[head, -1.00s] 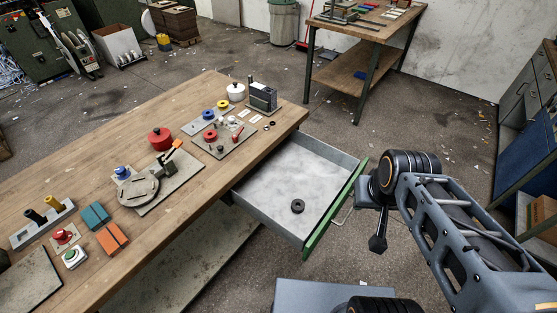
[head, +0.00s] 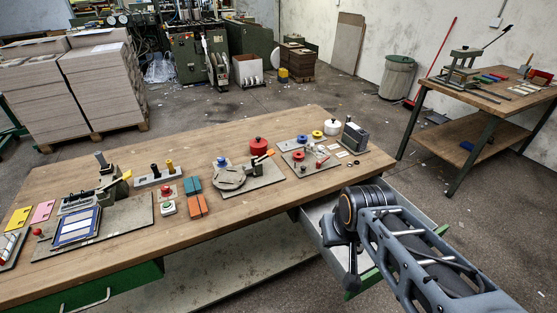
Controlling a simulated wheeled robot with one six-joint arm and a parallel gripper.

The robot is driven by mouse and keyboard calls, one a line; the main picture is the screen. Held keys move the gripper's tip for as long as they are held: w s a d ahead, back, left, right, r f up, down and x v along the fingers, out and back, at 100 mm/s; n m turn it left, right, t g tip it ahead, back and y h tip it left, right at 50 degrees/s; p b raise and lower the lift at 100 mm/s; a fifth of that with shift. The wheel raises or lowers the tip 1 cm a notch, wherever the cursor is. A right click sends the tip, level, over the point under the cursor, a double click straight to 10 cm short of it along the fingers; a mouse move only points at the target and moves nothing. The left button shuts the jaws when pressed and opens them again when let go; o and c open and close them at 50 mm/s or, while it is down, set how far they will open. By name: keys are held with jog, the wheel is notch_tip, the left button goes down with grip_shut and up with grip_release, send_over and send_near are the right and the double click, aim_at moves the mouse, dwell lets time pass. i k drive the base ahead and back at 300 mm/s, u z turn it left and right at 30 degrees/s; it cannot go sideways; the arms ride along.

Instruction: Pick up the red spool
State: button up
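A small red spool-like piece (head: 299,156) sits on a grey plate (head: 322,167) at the right end of the wooden workbench (head: 110,175). Blue (head: 302,139) and yellow (head: 317,134) pieces stand just behind it. A larger red lidded round pot (head: 258,146) stands to its left. My gripper (head: 351,283) hangs low at the right, in front of the open drawer and well apart from the red piece. It is dark and small, and its fingers cannot be made out.
An open grey drawer (head: 318,222) with a green front juts from the bench's right end; my arm hides much of its inside. A dial fixture (head: 229,178), orange blocks (head: 197,206) and a white pot (head: 332,127) stand on the bench. A second table (head: 487,104) is at the back right.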

aim_at(298, 155)
jog(key=z, duration=0.05)
jog(key=k, duration=0.45)
jog(key=u, duration=0.8)
jog(key=i, duration=1.3)
jog(key=z, duration=0.8)
